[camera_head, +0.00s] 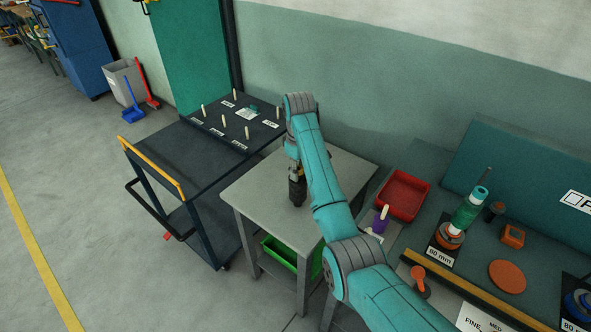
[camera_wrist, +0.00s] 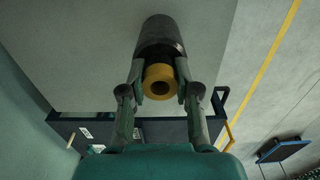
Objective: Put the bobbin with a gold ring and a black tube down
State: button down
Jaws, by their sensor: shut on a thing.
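The bobbin, with a black tube (camera_head: 297,190) and a gold ring, is upright over the small grey table (camera_head: 258,192) in the head view. I cannot tell if its lower end touches the table top. In the wrist view the gold ring (camera_wrist: 158,83) faces the camera and the black tube (camera_wrist: 160,38) extends beyond it. My gripper (camera_wrist: 161,76) is shut on the bobbin, with one finger on each side near the ring. In the head view my gripper (camera_head: 293,160) is partly hidden by my arm.
A dark cart (camera_head: 185,155) with a pegged board (camera_head: 237,121) stands left of the table. On the right, a workbench holds a red tray (camera_head: 403,194), a purple bobbin (camera_head: 379,222) and a teal bobbin (camera_head: 466,212). A green bin (camera_head: 280,254) sits below the table. The visible table top is clear around the bobbin.

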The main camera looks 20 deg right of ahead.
jog(key=shift+f, duration=0.15)
jog(key=c, duration=0.8)
grip_release()
jog(key=shift+f, duration=0.15)
jog(key=shift+c, duration=0.2)
